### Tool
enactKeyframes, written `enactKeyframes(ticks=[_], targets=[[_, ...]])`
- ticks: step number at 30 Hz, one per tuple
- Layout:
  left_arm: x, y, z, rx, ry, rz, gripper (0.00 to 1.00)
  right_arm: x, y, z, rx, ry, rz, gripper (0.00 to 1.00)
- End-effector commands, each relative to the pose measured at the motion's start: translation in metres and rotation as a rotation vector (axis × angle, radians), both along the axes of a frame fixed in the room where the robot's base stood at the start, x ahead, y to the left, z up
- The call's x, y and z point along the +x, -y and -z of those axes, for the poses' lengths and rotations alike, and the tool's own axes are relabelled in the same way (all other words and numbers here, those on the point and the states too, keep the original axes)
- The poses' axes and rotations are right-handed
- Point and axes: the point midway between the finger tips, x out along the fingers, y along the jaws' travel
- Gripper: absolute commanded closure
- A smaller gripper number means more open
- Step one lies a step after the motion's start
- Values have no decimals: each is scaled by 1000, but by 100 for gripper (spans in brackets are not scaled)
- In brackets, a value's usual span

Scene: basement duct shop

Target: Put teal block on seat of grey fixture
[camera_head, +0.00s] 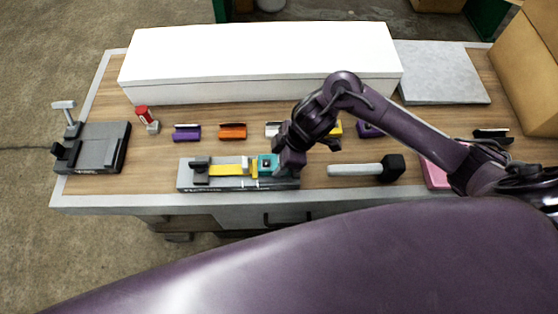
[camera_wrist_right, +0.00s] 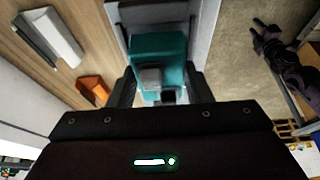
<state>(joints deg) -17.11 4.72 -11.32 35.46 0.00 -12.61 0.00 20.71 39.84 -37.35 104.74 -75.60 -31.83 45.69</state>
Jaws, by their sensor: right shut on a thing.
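The teal block (camera_head: 266,164) is between the fingers of my right gripper (camera_head: 279,163). It also shows in the right wrist view (camera_wrist_right: 158,50), with a small grey piece on it. The grey fixture (camera_head: 238,183) lies along the front edge of the bench, with a yellow bar (camera_head: 228,169) and a dark clamp at its left. The block is at the fixture's right part, right of the yellow bar; I cannot tell whether it touches the seat, which the block and gripper hide.
Another grey fixture (camera_head: 100,147) stands at the left end. Purple (camera_head: 187,133) and orange (camera_head: 233,132) pieces lie behind. A black-headed mallet (camera_head: 365,169) and pink tray (camera_head: 434,174) are to the right. A long white box (camera_head: 260,60) fills the back.

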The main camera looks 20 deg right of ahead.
Motion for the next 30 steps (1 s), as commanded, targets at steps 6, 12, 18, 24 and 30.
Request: enactKeyframes(ticks=[6, 12, 18, 24, 30], targets=[[-1, 0, 1, -1, -1, 0, 67, 1, 0, 12, 0, 4, 2, 90], [-1, 3, 1, -3, -2, 1, 67, 1, 0, 12, 0, 3, 0, 90], [-1, 4, 2, -5, -1, 2, 67, 1, 0, 15, -1, 2, 1, 43], [-1, 4, 2, -5, -1, 2, 67, 0, 0, 15, -1, 2, 1, 33], [-1, 4, 0, -5, -1, 2, 67, 1, 0, 12, -1, 2, 1, 33]])
